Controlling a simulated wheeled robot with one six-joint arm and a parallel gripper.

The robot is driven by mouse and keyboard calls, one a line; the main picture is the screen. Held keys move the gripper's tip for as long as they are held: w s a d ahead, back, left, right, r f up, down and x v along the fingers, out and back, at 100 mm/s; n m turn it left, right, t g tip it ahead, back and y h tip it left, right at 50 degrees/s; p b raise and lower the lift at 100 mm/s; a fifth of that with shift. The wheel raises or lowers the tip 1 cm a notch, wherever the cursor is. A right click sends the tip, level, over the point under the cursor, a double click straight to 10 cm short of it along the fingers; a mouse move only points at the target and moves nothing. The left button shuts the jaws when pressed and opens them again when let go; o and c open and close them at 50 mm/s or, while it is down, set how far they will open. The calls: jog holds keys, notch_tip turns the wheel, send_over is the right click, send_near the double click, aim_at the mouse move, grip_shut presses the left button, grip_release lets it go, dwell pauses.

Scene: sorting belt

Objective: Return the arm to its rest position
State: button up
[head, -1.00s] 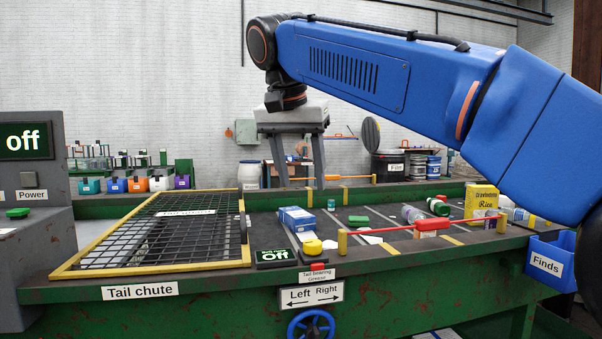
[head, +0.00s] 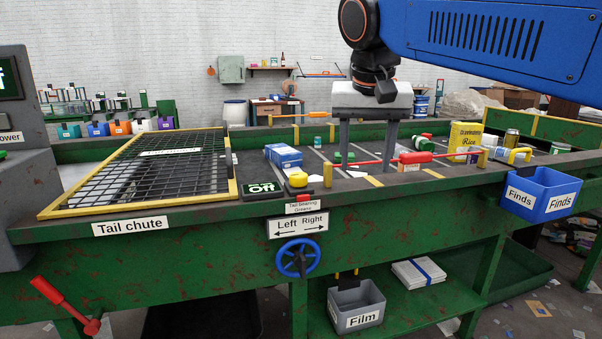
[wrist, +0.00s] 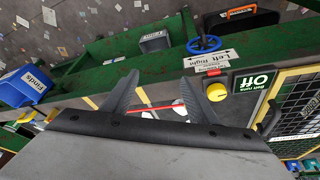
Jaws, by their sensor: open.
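My gripper (head: 366,142) hangs from my blue arm in the head view, with its two fingers pointing down in front of the sorting belt. The fingers are apart with nothing between them. In the wrist view the two dark fingers (wrist: 157,98) are spread wide, with the green belt frame and a red bar behind them. My arm reaches in from the upper right of the head view. From these views I cannot tell how far the fingertips are above the belt.
A yellow-framed mesh over the tail chute (head: 150,172) is at left. A blue box (head: 284,156), a yellow rice box (head: 464,141) and a red-handled bar (head: 415,158) are on or over the belt. The blue Finds bin (head: 540,193) hangs at right. A blue handwheel (head: 298,259) sticks out in front.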

jog(key=s+d+f, duration=0.5)
jog(key=s+f, duration=0.1)
jog(key=f, duration=0.4)
jog(key=s+d+f+n, duration=0.1)
jog(key=s+d+f, duration=0.5)
jog(key=f, duration=0.4)
jog(key=s+d+f, duration=0.5)
jog(key=s+f, duration=0.2)
jog(key=f, duration=0.3)
jog(key=shift+s+d+f+n+t+y, duration=0.2)
jog(key=shift+s+f+n+t+y, duration=0.1)
jog(key=shift+s+n+t+y, duration=0.1)
